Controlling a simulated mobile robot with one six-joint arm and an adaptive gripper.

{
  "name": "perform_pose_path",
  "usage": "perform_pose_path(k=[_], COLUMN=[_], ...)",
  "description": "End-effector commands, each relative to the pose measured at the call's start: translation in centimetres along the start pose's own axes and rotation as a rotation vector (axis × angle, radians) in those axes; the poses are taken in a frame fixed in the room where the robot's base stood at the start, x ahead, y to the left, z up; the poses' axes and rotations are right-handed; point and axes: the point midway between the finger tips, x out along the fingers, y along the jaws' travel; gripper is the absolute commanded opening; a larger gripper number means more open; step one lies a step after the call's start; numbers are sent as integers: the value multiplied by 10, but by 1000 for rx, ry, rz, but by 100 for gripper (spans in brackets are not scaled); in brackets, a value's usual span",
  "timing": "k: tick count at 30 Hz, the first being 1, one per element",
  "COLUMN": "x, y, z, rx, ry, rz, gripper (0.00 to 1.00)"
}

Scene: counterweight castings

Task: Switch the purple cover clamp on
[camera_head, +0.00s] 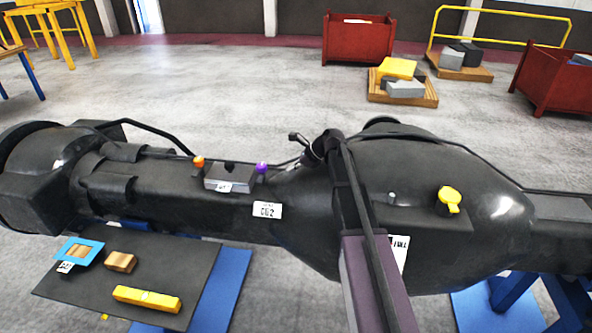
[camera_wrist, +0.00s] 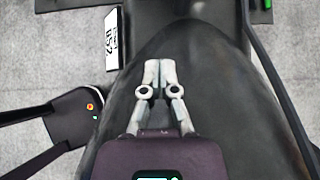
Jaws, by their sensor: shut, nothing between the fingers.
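The purple cover clamp (camera_head: 262,168) appears in the head view as a small purple knob at the right end of a grey box (camera_head: 230,177) on the long dark casting (camera_head: 225,205). Whether it is on or off I cannot tell. My gripper (camera_wrist: 160,68) is shut and empty in the wrist view, with its fingertips together over the smooth dark casting. No purple knob shows in that view. In the head view my arm crosses in front of the casting, right of the clamp, and the fingertips are hard to make out.
An orange knob (camera_head: 199,162) sits at the box's left end. A yellow knob (camera_head: 450,198) is on the bulging part at right. A dark cable runs along the casting's top. A tray (camera_head: 205,262) with a yellow block (camera_head: 147,299) is in front. Red bins (camera_head: 357,42) stand behind.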

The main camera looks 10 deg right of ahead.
Motion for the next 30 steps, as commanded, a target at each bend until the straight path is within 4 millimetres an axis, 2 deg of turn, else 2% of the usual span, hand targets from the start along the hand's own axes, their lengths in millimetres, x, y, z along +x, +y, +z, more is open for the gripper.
perform_pose_path(k=[1,18,24,30], x=[9,70,84,93], y=[0,0,0,0], z=[-3,-2,18,27], rx=[-1,-2,-2,-1], ry=[0,0,0,1], rz=[0,1,1,1], gripper=[0,0,0,0])
